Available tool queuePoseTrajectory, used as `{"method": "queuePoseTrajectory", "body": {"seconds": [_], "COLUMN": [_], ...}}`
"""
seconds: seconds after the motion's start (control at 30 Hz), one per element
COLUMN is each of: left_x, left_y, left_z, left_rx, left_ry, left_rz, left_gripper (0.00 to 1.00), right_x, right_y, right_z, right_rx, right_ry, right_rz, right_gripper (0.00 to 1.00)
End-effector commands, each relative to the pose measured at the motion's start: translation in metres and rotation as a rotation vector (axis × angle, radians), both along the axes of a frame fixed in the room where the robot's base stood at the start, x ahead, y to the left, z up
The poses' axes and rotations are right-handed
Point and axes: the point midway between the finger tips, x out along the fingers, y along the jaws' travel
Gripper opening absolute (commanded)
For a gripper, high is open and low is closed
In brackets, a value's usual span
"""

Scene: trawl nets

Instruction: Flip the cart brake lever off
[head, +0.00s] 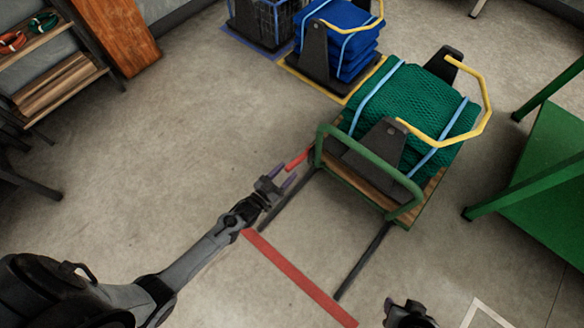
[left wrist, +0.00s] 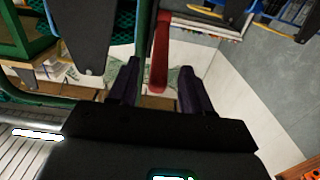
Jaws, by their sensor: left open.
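The cart (head: 370,187) has a wooden deck, a green handle frame and dark side plates, and carries a green net bundle (head: 405,97). The red brake lever (head: 297,160) sticks out at the cart's left corner, beside the green handle. My left gripper (head: 284,175) is open and empty, with its fingertips close to the lever. In the left wrist view the red lever (left wrist: 161,45) hangs down between the open fingers (left wrist: 159,85), and I cannot tell whether they touch it. My right gripper (head: 408,315) shows only partly at the bottom edge; its fingers are unclear.
Two dark rails (head: 363,262) run along the floor from the cart to a red floor stripe (head: 297,278). A blue net bundle (head: 345,40) stands behind. A green table (head: 540,170) is at the right, shelves (head: 55,85) at the left.

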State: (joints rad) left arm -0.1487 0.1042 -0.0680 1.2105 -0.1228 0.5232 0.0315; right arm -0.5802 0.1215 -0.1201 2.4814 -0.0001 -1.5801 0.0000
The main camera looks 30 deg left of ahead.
Motion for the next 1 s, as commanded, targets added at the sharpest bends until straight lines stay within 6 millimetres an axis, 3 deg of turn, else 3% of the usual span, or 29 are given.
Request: {"method": "queuePoseTrajectory", "body": {"seconds": [0.1, 0.3, 0.7, 1.0], "left_x": [0.017, 0.034, 0.039, 0.039], "left_y": [-0.003, -0.007, -0.008, -0.008], "left_z": [-0.003, -0.001, 0.0, 0.0], "left_rx": [0.0, 0.0, 0.0, 0.0], "left_ry": [-0.002, 0.0, 0.0, 0.0], "left_rz": [0.0, 0.0, 0.0, 0.0], "left_gripper": [0.49, 0.49, 0.49, 0.03], "right_x": [0.0, 0.0, 0.0, 0.0], "right_y": [0.001, 0.001, 0.001, -0.001], "right_z": [-0.011, -0.018, -0.019, -0.02], "right_rx": [0.003, 0.006, 0.004, -0.004], "right_ry": [0.0, 0.001, 0.002, 0.001], "right_rz": [-0.002, -0.004, -0.003, 0.002], "right_gripper": [0.43, 0.43, 0.43, 0.43]}}
